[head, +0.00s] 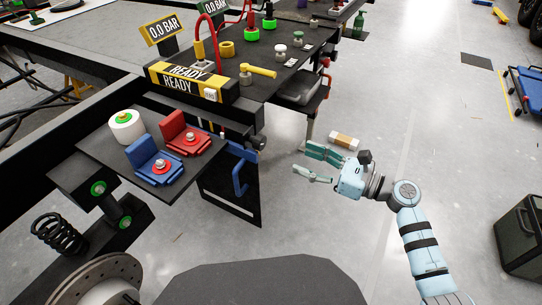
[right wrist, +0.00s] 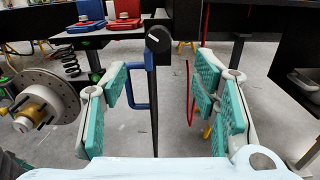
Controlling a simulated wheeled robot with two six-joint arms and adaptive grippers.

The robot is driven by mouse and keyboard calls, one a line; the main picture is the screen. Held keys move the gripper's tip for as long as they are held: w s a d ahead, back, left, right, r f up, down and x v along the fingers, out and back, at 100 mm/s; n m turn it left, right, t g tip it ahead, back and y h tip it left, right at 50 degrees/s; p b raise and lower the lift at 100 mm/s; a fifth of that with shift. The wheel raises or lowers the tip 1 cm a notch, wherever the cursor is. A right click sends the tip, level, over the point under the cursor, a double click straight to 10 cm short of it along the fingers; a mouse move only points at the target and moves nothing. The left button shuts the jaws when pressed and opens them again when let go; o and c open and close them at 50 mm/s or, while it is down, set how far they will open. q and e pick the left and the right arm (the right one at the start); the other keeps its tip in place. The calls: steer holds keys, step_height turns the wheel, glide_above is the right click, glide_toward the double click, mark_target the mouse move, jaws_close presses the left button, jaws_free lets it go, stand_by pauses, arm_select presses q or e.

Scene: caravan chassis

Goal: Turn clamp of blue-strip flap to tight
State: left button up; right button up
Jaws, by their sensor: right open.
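The flap (head: 218,190) is a dark panel hanging below the small shelf, with a blue strip (head: 238,172) bent like a handle on its side. In the right wrist view the blue strip (right wrist: 139,92) stands left of the thin, edge-on flap (right wrist: 155,115). A black round knob with a white mark, seemingly the clamp (right wrist: 158,40), sits at the flap's top; the mark slants. It shows small in the head view (head: 257,142). My right gripper (head: 312,163) is open and empty, right of the flap and apart from it. My left gripper is out of view.
The shelf (head: 108,165) holds a red block (head: 185,135), a blue block (head: 153,162) and a white roll (head: 125,127). A black bench (head: 270,85) with fittings stands behind. A small box (head: 344,141) lies on the floor beyond my right gripper. A brake disc (right wrist: 45,95) is at left.

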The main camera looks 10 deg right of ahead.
mark_target(263, 143)
steer(key=b+x, duration=0.1)
steer(key=x, duration=1)
steer(key=shift+s+b, duration=0.2)
steer(key=shift+b, duration=0.2)
steer(key=shift+w+a, duration=0.3)
steer(key=shift+a, duration=0.05)
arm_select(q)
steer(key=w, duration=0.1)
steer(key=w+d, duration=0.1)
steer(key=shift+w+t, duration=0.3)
arm_select(e)
steer(key=shift+r, duration=0.1)
steer(key=c, duration=1.2)
steer(key=shift+o, duration=0.2)
